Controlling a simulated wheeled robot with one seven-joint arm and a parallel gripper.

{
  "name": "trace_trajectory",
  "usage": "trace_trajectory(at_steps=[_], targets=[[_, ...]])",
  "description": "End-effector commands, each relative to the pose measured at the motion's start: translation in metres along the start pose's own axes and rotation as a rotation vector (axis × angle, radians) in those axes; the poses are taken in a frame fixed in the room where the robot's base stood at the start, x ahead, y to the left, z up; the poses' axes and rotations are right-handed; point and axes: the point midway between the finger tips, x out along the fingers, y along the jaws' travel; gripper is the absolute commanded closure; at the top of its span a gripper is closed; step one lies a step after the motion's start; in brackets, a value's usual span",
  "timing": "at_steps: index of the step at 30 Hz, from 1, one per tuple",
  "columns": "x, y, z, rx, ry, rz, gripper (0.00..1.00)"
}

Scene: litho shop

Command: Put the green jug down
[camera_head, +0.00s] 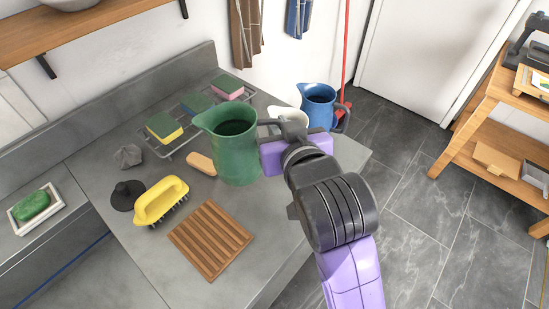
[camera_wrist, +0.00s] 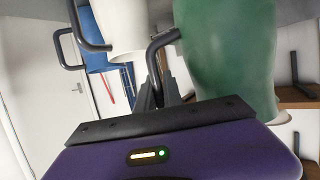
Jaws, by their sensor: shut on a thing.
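The green jug (camera_head: 235,150) is upright at the middle of the grey counter (camera_head: 110,190) in the head view, between the sponges and the wooden slatted mat. It fills the right part of the wrist view (camera_wrist: 228,50). My gripper (camera_head: 272,140) is at its right side. In the wrist view my gripper's fingers (camera_wrist: 160,92) are closed on the jug's dark handle (camera_wrist: 157,48). Whether the jug's base touches the counter or hangs slightly above it, I cannot tell.
A white jug (camera_head: 287,117) and a blue jug (camera_head: 318,106) stand close behind my gripper. A slatted wooden mat (camera_head: 210,239), yellow brush (camera_head: 161,201), black plug (camera_head: 127,195), wooden-handled piece (camera_head: 201,163) and a wire rack (camera_head: 178,137) with sponges are nearby. Bare counter lies left of the mat.

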Motion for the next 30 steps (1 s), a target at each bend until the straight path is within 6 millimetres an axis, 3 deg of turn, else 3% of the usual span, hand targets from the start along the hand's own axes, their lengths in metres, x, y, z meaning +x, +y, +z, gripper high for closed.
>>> trace_trajectory(at_steps=[1, 6, 14, 21, 30], targets=[[0.005, 0.0, 0.014, 0.001, -0.005, 0.0, 1.0], [0.017, 0.001, 0.045, 0.0, -0.002, 0.001, 1.0], [0.024, 0.001, 0.065, 0.0, 0.0, 0.001, 1.0], [0.036, 0.001, 0.096, 0.001, -0.001, 0.001, 1.0], [0.037, 0.001, 0.099, 0.001, 0.003, 0.001, 1.0]])
